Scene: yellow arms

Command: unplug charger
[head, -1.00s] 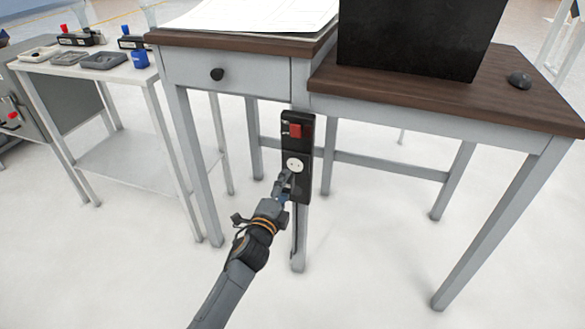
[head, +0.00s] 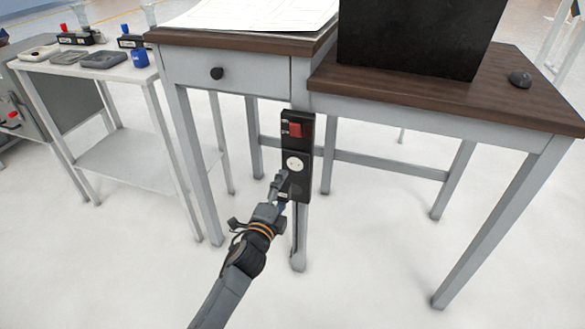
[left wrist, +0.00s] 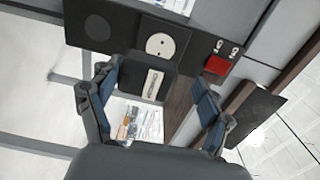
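A black outlet panel (head: 303,135) is fixed upright on the desk leg, with a red switch at the top and a white round socket (head: 294,163) below it. The socket also shows in the left wrist view (left wrist: 167,43), its face uncovered. A dark block with a pale label, seemingly the charger (left wrist: 150,80), shows between my fingers in the left wrist view. I cannot tell whether it touches the panel. My left gripper (left wrist: 158,85) is open, with visible room beside the block on the right. In the head view my left gripper (head: 280,184) is just below the socket.
The desk (head: 430,95) has a brown top, a drawer, a black box (head: 420,35) and a mouse (head: 520,79). The floor in front is clear.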

